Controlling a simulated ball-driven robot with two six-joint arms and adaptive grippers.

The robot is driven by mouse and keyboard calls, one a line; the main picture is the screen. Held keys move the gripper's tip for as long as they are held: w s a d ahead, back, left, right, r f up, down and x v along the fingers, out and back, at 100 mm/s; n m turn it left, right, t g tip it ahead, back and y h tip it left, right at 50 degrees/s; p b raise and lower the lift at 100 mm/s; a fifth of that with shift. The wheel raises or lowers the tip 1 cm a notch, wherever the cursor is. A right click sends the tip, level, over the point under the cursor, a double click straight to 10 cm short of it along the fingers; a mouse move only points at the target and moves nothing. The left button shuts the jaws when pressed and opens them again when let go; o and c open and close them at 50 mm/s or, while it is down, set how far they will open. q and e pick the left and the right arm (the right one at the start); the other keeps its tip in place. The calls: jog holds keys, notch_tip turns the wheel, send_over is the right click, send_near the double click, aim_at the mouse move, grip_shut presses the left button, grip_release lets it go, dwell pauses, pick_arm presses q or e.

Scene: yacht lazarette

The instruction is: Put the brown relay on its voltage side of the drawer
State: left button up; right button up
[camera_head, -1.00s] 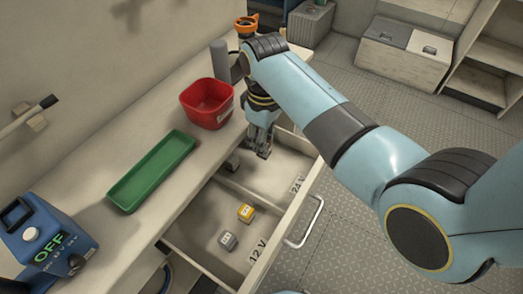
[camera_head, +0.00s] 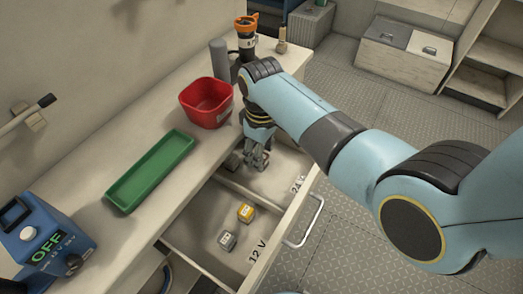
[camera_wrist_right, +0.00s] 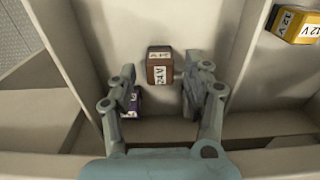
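The brown relay (camera_wrist_right: 160,66) lies on the floor of the drawer's far compartment, the one marked 24 V; its own label is too small to read surely. My right gripper (camera_head: 257,164) is low over that compartment. In the wrist view the right gripper (camera_wrist_right: 160,70) is open, its fingertips on either side of the brown relay with gaps. A purple relay (camera_wrist_right: 131,101) is partly hidden by the left finger. The open drawer (camera_head: 205,262) has a divider (camera_head: 240,194) and a near side marked 12 V. My left gripper is out of view.
A yellow relay (camera_head: 246,212) and a grey relay (camera_head: 228,240) lie in the 12 V side. A small block (camera_head: 233,161) shows beside the gripper, its identity unclear.

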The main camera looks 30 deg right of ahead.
notch_tip(320, 180, up, 12)
jog(key=p, duration=0.1)
jog(key=shift+r, duration=0.15)
dwell(0.4)
dwell(0.4)
